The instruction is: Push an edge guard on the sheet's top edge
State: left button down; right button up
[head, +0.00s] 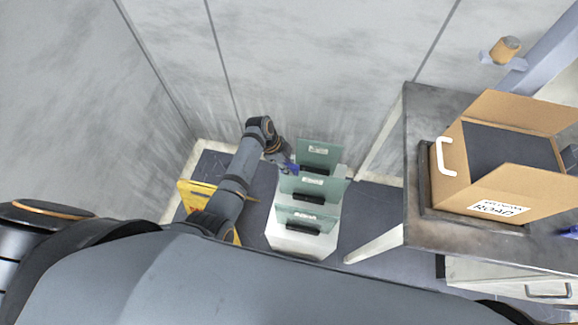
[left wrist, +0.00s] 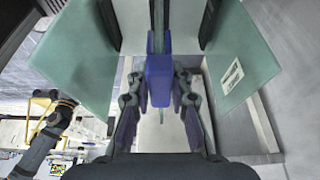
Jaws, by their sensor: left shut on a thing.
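Several green glass sheets (head: 316,152) stand on edge in a white rack (head: 289,241), with black holders at their lower parts. My left gripper (left wrist: 158,92) is shut on a blue edge guard (left wrist: 158,70). The guard also shows in the head view (head: 293,168), close to the top of the sheets. In the left wrist view a thin sheet edge (left wrist: 158,18) runs in line with the guard, and a bit of green shows beyond its lower end. I cannot tell whether the guard is seated on the edge. My right gripper is not in view.
Two more sheets flank the gripper closely in the left wrist view, one left (left wrist: 80,55) and one right (left wrist: 240,60). A workbench (head: 425,225) with an open cardboard box (head: 478,199) stands to the right. A yellow object (head: 196,193) lies behind my left arm.

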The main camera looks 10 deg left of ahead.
pick_arm(q)
jog(key=shift+f, duration=0.25)
dwell(0.4)
jog(key=c, duration=1.1)
grip_release()
jog(key=shift+c, duration=0.2)
jog(key=v, duration=1.2)
